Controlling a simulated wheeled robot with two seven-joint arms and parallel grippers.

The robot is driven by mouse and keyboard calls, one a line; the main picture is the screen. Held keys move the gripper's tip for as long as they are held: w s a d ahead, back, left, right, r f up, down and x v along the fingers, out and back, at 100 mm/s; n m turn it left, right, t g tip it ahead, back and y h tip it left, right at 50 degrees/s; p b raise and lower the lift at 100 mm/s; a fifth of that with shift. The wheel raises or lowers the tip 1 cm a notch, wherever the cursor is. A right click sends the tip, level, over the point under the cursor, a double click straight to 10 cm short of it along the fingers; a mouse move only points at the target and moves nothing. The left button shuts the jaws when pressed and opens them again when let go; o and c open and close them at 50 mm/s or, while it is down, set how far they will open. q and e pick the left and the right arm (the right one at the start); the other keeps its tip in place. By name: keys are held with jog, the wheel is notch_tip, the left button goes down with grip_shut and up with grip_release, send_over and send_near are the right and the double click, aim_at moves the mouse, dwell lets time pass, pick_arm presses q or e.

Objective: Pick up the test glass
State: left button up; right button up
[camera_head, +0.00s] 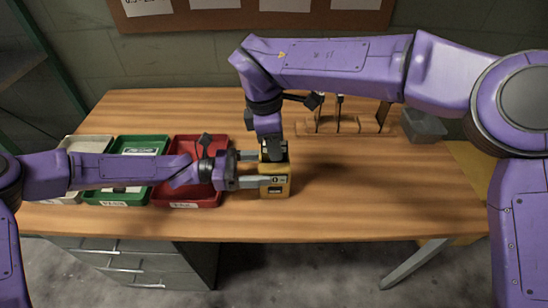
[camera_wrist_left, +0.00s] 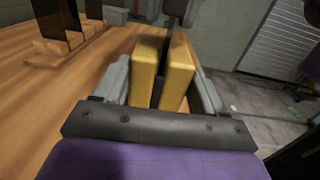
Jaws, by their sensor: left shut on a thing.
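I cannot make out a test glass in either view. A yellow block-like device (camera_head: 276,187) stands upright on the wooden table. In the left wrist view it shows as two yellow slabs (camera_wrist_left: 146,75) with a dark slot between them. My left gripper (camera_head: 268,168) comes in from the left and is shut on the yellow device, one finger on each side. My right gripper (camera_head: 271,150) points down onto the top of the device. Its fingertips are hidden there, so I cannot tell whether it holds something.
Grey, green (camera_head: 129,196) and red (camera_head: 192,193) trays stand at the left of the table (camera_head: 360,200), partly under my left arm. A wooden rack (camera_head: 365,127) with upright dark items and a grey container (camera_head: 424,127) stand behind right. The front right tabletop is clear.

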jog(key=shift+r, duration=0.15)
grip_shut()
pick_arm(q)
jog(key=o, duration=0.9)
jog(key=a, duration=1.2)
jog(key=shift+s, duration=0.25)
pick_arm(e)
notch_tip(320, 180, up, 18)
